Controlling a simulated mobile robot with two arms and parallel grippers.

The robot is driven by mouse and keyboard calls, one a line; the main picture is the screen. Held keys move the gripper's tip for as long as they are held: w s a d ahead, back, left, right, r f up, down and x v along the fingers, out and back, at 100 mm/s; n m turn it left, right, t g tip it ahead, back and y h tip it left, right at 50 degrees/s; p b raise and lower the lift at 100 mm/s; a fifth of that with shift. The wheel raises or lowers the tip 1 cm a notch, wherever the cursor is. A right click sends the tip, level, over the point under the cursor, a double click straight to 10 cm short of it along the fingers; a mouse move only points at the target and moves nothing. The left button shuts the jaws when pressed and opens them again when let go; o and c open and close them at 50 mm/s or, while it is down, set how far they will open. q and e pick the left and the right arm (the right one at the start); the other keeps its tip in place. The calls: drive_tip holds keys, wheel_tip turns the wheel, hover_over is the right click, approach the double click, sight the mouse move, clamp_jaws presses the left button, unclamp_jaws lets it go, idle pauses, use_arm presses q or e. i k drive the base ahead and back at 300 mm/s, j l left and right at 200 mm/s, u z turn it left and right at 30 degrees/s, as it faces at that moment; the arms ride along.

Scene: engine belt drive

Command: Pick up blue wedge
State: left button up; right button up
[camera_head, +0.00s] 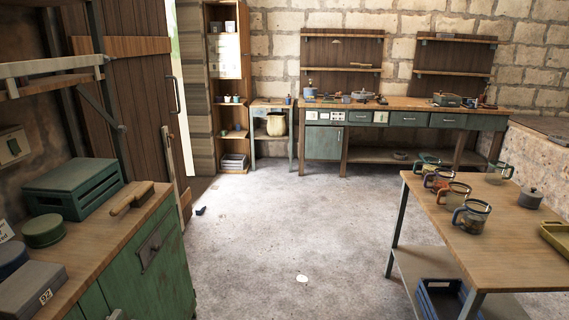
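Neither of my grippers shows in the head view.
A green cabinet with a wooden top (112,222) stands at the left, bearing a green crate (72,188). A table (420,188) with several glass mugs stands at the right. A long workbench (400,104) lines the back wall. The floor between (290,215) is mostly clear.

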sight(200, 209)
drive_tip(key=i, duration=0.9)
drive_tip(key=i+u, duration=0.15)
drive_tip(key=i, duration=0.7)
drive_tip(key=i+l, duration=0.15)
drive_tip(key=i, duration=0.75)
drive_tip(key=i+j+u, duration=0.15)
drive_tip(key=i+u, duration=0.15)
drive_tip(key=i, duration=0.5)
drive_tip(key=i+u, duration=0.25)
drive_tip(key=i, duration=0.6)
drive_tip(key=i+l+u, duration=0.3)
drive_tip(key=i, duration=0.85)
